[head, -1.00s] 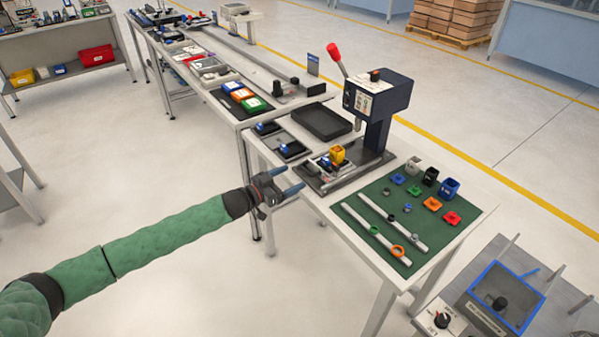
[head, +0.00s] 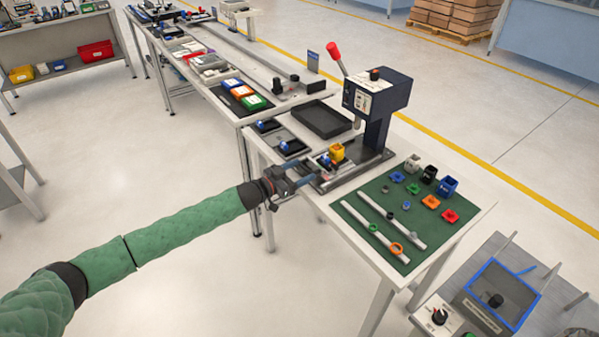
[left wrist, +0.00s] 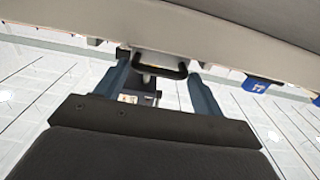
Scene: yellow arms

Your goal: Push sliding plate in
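A dark blue press (head: 383,95) with a red-knobbed lever stands on the near table. My left gripper (head: 308,178) is at the table's left edge, just in front of the plate. In the left wrist view its two blue-grey fingers (left wrist: 158,64) are apart. A black handle (left wrist: 160,74) shows between them on a pale block; I cannot tell whether the fingers touch it. My right gripper is not in view.
A green mat (head: 400,215) with rods, rings and coloured parts lies to the right of the press. A black tray (head: 321,120) and small dark fixtures stand behind. The floor left of the table is free.

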